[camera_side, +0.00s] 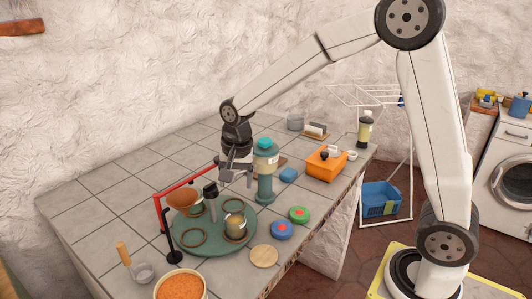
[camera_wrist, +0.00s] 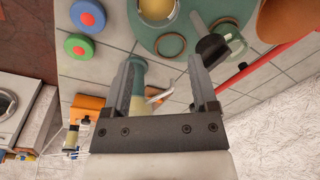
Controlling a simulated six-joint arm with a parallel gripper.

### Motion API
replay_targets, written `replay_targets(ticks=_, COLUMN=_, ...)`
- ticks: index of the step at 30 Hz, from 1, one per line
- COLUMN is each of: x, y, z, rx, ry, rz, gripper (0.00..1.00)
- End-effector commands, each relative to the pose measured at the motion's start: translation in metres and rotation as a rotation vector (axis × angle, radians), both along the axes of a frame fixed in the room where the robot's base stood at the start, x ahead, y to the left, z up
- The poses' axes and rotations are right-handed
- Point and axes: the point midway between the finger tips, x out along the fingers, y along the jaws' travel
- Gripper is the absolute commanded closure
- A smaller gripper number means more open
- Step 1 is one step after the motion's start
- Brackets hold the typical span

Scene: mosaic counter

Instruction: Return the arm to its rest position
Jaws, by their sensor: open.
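My gripper (camera_side: 236,175) is over the tiled counter (camera_side: 108,212), just beside the green-and-grey bottle with a teal cap (camera_side: 264,170). In the wrist view my gripper (camera_wrist: 162,75) has its two fingers spread apart. Part of the bottle (camera_wrist: 138,77) shows by the left finger, partly hidden by it. I cannot tell whether the finger touches it. Nothing shows clasped between the fingers. My arm reaches out from its base at the right, stretched across the counter.
An orange box (camera_side: 326,163), blue sponge (camera_side: 288,175) and round discs (camera_side: 282,230) lie rightward. The counter's far left is clear.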

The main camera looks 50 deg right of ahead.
Motion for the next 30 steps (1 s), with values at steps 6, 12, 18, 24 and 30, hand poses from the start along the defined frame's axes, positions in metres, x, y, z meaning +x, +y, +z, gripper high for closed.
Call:
replay_targets(ticks=6, x=-0.046, y=-0.006, z=-0.017, rx=-0.036, ry=-0.044, rz=0.3, gripper=0.25)
replay_targets(ticks=12, x=-0.09, y=-0.011, z=-0.032, rx=-0.081, ry=-0.083, rz=0.573, gripper=0.25)
replay_targets(ticks=18, x=-0.127, y=-0.014, z=-0.045, rx=-0.127, ry=-0.113, rz=0.798, gripper=0.25)
replay_targets(ticks=24, x=-0.144, y=-0.015, z=-0.051, rx=-0.153, ry=-0.126, rz=0.907, gripper=0.25)
replay_targets(ticks=30, x=-0.146, y=-0.015, z=-0.052, rx=-0.156, ry=-0.128, rz=0.921, gripper=0.25)
